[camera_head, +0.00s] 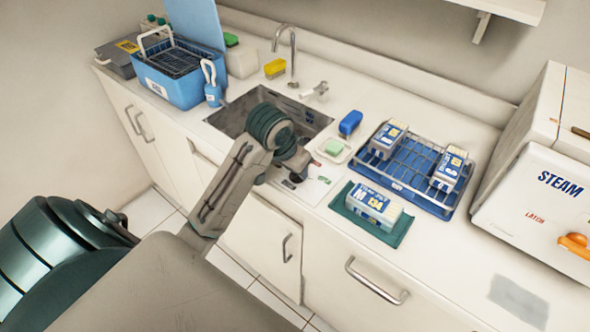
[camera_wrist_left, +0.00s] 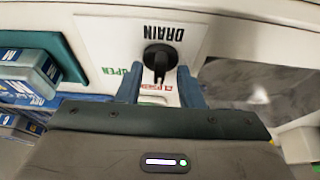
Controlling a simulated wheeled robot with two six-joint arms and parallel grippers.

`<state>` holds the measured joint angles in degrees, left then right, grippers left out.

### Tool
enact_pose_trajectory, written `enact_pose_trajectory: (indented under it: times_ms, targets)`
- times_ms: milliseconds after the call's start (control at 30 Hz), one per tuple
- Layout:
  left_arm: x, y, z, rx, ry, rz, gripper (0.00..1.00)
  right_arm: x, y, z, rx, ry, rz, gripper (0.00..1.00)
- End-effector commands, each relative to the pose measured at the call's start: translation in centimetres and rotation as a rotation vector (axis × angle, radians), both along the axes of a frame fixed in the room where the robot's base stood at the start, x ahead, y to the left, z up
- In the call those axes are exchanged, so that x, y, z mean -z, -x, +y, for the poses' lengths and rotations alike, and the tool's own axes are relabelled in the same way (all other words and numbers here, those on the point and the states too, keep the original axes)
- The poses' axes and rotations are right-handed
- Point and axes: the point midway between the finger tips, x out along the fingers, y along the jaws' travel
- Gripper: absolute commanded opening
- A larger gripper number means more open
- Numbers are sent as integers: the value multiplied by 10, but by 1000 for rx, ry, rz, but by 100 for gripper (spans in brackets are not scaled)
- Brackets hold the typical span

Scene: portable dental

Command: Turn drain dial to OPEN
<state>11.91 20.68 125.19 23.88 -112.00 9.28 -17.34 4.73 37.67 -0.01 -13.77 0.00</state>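The black drain dial (camera_wrist_left: 160,57) sits on a white panel (camera_wrist_left: 100,28) marked DRAIN, seen upside down in the left wrist view. Its narrow grip points down in that view, toward a partly covered red label (camera_wrist_left: 157,87). A green OPEN label (camera_wrist_left: 122,76) lies to the left of the dial. My left gripper (camera_wrist_left: 160,72) is open, with one blue-grey finger on each side of the dial's grip. Gaps show between the fingers and the grip. My right gripper is not in view.
A steam unit (camera_head: 535,205) stands farther right.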

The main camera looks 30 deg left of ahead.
Motion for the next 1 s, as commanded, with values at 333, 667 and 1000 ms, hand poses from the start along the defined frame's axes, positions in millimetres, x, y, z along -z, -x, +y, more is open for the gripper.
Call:
enact_pose_trajectory:
  times_ms: [333,667,1000]
  targets:
    - [2,-1,0,1,-1,0,26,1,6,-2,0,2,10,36]
    - [2,-1,0,3,-1,0,0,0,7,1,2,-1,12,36]
    - [-3,0,2,112,-1,3,0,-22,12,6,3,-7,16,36]
